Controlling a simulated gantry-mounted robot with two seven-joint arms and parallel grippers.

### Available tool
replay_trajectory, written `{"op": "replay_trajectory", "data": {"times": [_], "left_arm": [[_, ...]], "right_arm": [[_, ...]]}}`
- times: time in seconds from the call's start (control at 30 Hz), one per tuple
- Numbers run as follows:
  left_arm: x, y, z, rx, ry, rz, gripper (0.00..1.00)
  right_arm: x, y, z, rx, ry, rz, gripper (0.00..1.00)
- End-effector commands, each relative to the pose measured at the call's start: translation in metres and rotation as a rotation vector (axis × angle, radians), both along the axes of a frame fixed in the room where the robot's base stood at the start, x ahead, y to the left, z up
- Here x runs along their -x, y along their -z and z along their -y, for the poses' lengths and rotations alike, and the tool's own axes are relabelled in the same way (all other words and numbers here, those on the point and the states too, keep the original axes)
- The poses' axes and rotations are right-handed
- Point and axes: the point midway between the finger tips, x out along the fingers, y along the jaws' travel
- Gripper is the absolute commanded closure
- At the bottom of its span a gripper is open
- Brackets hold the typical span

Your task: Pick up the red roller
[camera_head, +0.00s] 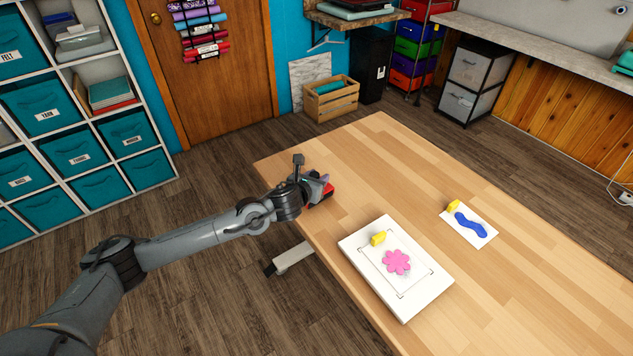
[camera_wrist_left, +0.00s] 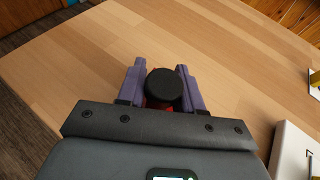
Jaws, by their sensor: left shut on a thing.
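My left gripper (camera_head: 319,183) is at the table's left corner in the head view, reaching in from the left. Its two purple fingers also show in the left wrist view (camera_wrist_left: 163,82). They are shut on the red roller (camera_head: 328,190), one finger on each side. In the left wrist view the roller's round black part (camera_wrist_left: 164,85) hides most of its red part. In the head view the gripper covers part of the roller. I cannot tell whether the roller touches the table. My right gripper is not in view.
A white board (camera_head: 429,287) with a pink flower (camera_head: 397,262) and a yellow piece (camera_head: 378,239) lies on the wooden table (camera_head: 390,160). A white card (camera_head: 485,231) with a blue wavy shape (camera_head: 470,225) lies farther right. The table between them is clear.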

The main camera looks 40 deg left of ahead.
Motion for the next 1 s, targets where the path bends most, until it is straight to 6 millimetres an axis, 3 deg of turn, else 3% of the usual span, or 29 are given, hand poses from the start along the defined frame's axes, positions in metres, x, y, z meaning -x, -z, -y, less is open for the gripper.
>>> {"op": "replay_trajectory", "data": {"times": [0.27,0.7,1.0], "left_arm": [[-0.001,-0.036,-0.001,-0.001,-0.001,0.007,1.0],[-0.007,-0.086,0.084,0.003,0.003,0.006,1.0],[-0.008,-0.104,0.112,0.002,0.0,0.002,1.0]], "right_arm": [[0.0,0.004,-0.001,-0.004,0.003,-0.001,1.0],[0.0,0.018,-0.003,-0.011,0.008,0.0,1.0],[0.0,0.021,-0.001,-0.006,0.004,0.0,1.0]]}}
